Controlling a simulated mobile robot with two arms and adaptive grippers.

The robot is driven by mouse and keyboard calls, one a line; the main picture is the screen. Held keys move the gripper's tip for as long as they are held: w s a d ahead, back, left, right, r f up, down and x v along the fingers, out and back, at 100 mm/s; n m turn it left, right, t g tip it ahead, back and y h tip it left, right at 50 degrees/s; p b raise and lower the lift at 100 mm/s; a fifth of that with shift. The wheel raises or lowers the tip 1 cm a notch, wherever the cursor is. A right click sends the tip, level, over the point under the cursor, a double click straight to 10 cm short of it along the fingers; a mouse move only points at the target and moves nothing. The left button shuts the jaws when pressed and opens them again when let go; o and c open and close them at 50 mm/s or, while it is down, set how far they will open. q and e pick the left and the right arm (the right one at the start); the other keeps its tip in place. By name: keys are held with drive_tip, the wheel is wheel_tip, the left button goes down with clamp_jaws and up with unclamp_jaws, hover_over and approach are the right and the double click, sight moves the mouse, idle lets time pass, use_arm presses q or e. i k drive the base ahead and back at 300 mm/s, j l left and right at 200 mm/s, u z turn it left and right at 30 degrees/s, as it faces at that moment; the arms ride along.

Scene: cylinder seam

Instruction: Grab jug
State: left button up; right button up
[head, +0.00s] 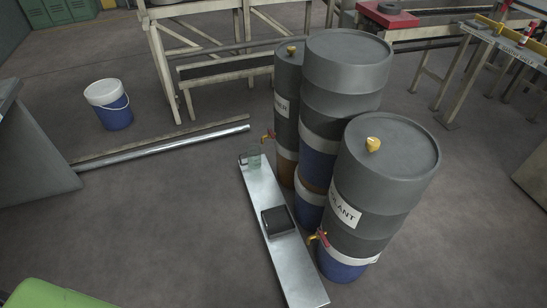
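A small, see-through greenish vessel, which looks like the jug (254,157), stands near the far end of a narrow metal bench (262,190) in the head view. It is below and to the left of a red-handled tap (269,136) on the back drum. I cannot make out a handle on it at this size. Neither of my grippers is in view, and nothing touches the jug except the bench under it.
Tall grey drums (390,170) stand right of the bench; the front one has a tap (318,238). A dark shallow box (278,220) sits mid-bench. Floor left of the bench is clear.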

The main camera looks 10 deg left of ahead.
sight(253, 152)
drive_tip(key=i+j+z, duration=0.3)
drive_tip(key=j, duration=0.35)
drive_tip(key=i+j+z, duration=0.1)
drive_tip(key=j, duration=0.25)
drive_tip(key=i+j+z, duration=0.15)
drive_tip(key=j, duration=0.25)
drive_tip(key=i+j+z, duration=0.15)
drive_tip(key=j, duration=0.25)
